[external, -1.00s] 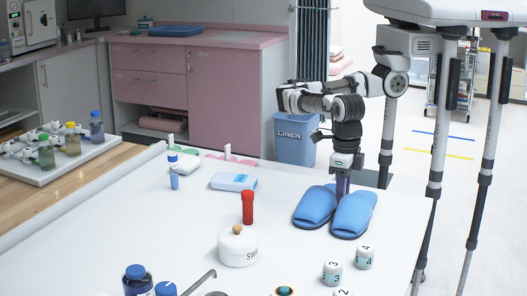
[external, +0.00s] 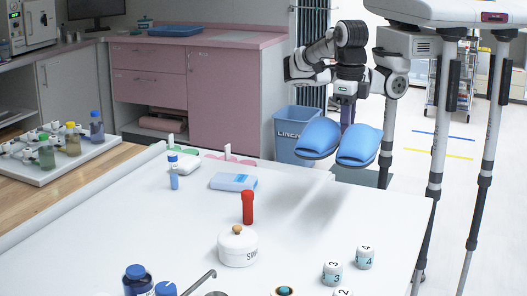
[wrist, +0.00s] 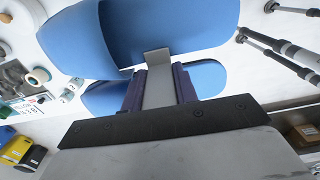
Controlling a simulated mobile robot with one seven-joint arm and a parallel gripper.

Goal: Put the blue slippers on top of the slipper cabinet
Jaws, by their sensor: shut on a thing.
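The pair of blue slippers hangs in the air above the far right part of the white table (external: 300,215). The left slipper (external: 318,139) and the right slipper (external: 360,146) are side by side, toes toward the external camera. My gripper (external: 346,122) is above and behind them, shut on the slippers. In the wrist view the gripper (wrist: 160,85) has its fingers at the slippers, with one large blue slipper (wrist: 150,30) above and part of the other below. The exact contact is partly hidden. I cannot identify a slipper cabinet with certainty.
A pink cabinet (external: 228,92) stands at the back, beside a blue linen bin (external: 292,130). On the table are a red tube (external: 247,207), a white lidded jar (external: 238,247), a blue-white box (external: 233,182) and numbered pots (external: 332,272). The table's far right area is clear.

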